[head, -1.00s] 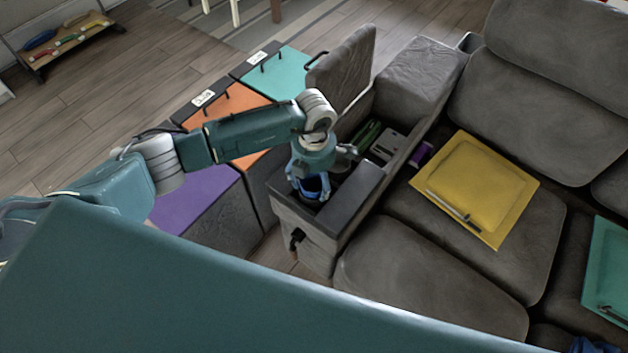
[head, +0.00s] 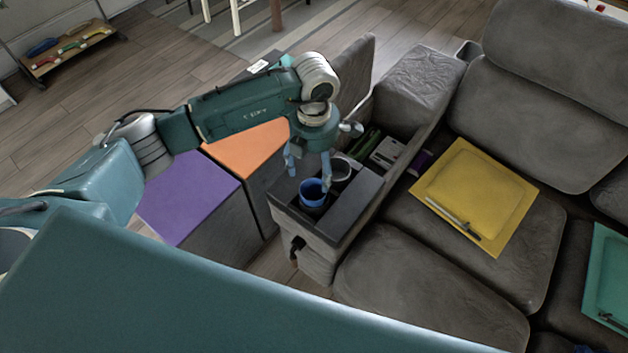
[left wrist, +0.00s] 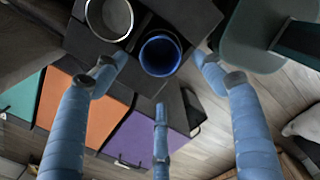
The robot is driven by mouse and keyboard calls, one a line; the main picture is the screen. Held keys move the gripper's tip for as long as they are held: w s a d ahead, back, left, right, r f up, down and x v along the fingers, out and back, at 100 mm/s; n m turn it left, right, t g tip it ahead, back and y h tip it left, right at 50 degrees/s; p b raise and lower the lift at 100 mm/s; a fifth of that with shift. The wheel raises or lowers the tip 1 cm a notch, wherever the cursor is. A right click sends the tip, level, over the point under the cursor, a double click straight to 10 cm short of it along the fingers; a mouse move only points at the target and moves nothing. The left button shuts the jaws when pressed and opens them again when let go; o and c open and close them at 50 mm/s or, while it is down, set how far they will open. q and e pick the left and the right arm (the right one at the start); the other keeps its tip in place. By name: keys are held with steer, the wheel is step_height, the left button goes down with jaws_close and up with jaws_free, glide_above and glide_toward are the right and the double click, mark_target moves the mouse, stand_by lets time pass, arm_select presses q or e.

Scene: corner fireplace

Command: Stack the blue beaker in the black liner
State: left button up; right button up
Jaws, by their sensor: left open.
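The blue beaker (head: 312,195) stands upright in the front round opening of the sofa's armrest console, its open top facing up. It also shows in the left wrist view (left wrist: 160,54), with a dark surround. I cannot make out the black liner as a separate piece around it. My left gripper (head: 308,170) is open and empty above the beaker, fingers pointing down and apart from it. Its spread fingers (left wrist: 165,85) also show in the left wrist view. My right gripper is not in view.
A silver-rimmed round opening (head: 342,170) lies just behind the beaker. The console's grey lid (head: 345,80) stands raised behind my gripper. Purple (head: 190,195) and orange (head: 245,148) topped boxes stand left of the console. A yellow tray (head: 450,185) lies on the sofa.

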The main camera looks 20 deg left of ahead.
arm_select(q)
steer(key=shift+r, duration=1.4)
